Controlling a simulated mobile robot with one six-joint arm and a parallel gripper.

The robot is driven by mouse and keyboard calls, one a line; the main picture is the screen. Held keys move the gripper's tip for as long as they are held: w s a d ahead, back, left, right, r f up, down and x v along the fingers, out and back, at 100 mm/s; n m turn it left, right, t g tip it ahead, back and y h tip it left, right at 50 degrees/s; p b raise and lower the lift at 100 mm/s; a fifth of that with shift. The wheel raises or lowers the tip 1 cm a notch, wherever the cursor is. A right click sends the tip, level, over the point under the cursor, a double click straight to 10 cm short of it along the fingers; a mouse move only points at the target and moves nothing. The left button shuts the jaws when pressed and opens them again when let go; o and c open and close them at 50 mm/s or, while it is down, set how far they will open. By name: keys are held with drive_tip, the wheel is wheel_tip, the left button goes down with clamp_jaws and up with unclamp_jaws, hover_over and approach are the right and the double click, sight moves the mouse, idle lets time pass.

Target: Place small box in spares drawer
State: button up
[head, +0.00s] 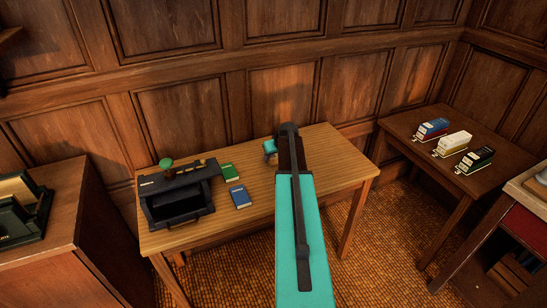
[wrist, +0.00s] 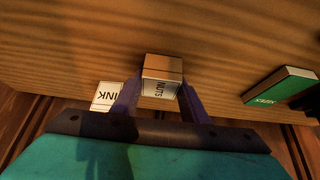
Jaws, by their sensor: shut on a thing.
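My gripper (wrist: 158,92) is shut on a small brown box (wrist: 161,66) with a white label reading NUTS. Its dark fingers press on the box's two sides. The wood tabletop lies behind the box, and I cannot tell whether they touch. In the head view, my gripper (head: 271,152) is over the back middle of the table, mostly hidden by my arm. A black drawer unit (head: 168,185) stands on the table's left. Its front drawer (head: 183,219) looks pulled out; I cannot read its label.
A box labelled INK (wrist: 106,96) is beside the held box.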

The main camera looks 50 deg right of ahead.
drive_tip(key=shift+r+b, duration=0.65)
drive_tip(key=shift+r, duration=0.9)
drive_tip(key=s+a+b, duration=0.1)
drive_tip(key=s+a, duration=0.1)
drive_tip(key=s, duration=0.2)
drive_tip(key=s+a+r+b, duration=0.1)
drive_tip(key=s+a, duration=0.1)
drive_tip(key=s, duration=0.3)
drive_tip(key=s+a+b, duration=0.1)
drive_tip(key=s+a, duration=0.2)
drive_tip(key=s, duration=0.2)
drive_tip(key=shift+s+r, duration=0.2)
drive_tip(key=shift+r, duration=0.15)
